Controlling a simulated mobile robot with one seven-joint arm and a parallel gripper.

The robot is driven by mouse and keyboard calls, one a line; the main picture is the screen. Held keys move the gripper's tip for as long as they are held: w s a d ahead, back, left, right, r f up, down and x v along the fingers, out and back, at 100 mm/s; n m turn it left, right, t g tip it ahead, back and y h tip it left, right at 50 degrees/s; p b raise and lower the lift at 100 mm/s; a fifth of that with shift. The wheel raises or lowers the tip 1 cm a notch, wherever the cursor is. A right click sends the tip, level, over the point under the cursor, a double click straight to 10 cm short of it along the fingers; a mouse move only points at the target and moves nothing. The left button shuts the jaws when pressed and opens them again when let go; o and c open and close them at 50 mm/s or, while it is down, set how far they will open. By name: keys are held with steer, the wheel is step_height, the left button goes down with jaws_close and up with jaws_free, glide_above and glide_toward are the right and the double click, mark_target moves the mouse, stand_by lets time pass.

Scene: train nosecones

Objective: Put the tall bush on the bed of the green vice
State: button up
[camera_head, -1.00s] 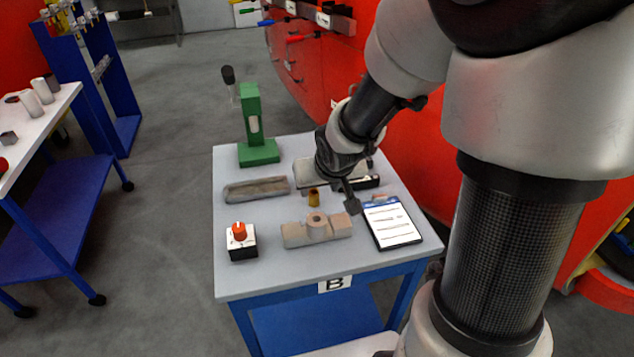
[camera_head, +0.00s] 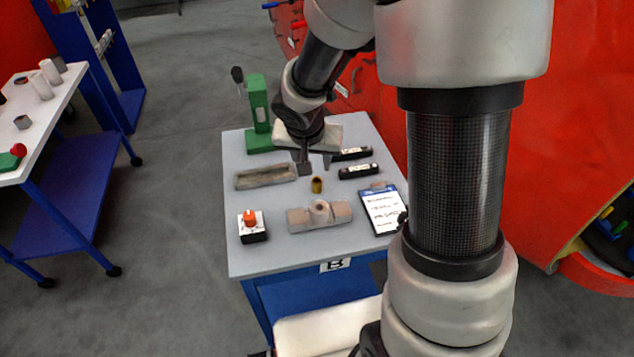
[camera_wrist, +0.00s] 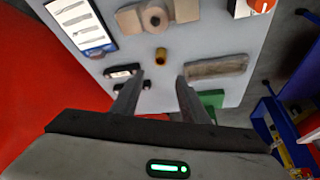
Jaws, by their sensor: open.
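A small brass-coloured bush (camera_head: 317,185) stands upright near the middle of the table; it also shows in the wrist view (camera_wrist: 161,56). My gripper (camera_head: 315,166) is open and empty, just behind the bush and above the table. In the wrist view, the bush lies beyond my fingertips (camera_wrist: 157,92), roughly in line with the gap between them, not touched. A green upright device (camera_head: 260,118) with a black-knobbed lever stands at the table's back left. A green piece (camera_head: 9,161) with a red knob is cut off at the left edge. I cannot tell which is the vice.
A white side table (camera_head: 50,110) holds pale cylinders.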

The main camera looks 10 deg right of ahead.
mark_target(316, 182)
steer(key=b+x, duration=0.2)
steer(key=x, duration=1.2)
steer(key=shift+w+f, duration=0.3)
steer(key=shift+f, duration=0.05)
steer(key=shift+c, duration=0.2)
jaws_close()
